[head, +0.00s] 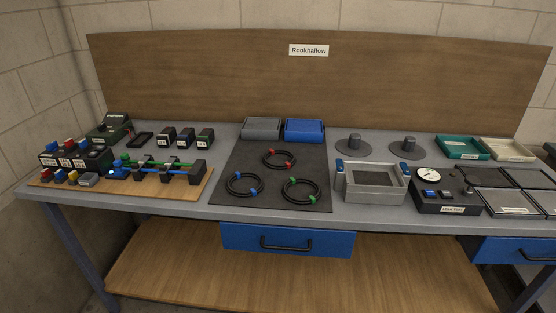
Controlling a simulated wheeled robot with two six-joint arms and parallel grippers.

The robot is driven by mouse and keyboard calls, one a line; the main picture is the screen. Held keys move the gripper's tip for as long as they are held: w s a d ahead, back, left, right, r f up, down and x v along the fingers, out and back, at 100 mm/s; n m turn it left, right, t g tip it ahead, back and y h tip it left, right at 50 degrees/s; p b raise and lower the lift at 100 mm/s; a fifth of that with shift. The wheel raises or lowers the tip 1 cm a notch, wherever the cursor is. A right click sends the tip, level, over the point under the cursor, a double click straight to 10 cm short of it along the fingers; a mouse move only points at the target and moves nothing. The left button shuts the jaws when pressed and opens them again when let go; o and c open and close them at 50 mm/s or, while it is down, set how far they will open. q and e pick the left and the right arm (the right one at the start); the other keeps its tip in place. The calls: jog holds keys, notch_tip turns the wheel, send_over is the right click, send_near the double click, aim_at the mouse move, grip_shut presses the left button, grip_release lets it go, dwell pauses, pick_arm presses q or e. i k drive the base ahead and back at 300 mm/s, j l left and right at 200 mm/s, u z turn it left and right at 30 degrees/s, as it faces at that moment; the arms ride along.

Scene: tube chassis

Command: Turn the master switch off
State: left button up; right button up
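No part in the head view can be read for certain as the master switch. At the left end of the bench, a dark green box (112,128) has a black top with a small label, too small to read. In front of it stand black labelled blocks (76,158) with blue and red caps. Whether any switch is on or off cannot be told. Neither of my grippers is in view.
A dark mat (238,205) with several rings fills the bench's middle. Behind it are a grey bin (262,129) and a blue bin (304,130). A grey open box (375,183) and a gauge unit (445,192) stand right. A wooden panel (220,75) rises behind.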

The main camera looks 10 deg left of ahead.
aim_at(52, 146)
jog(key=u, duration=1.45)
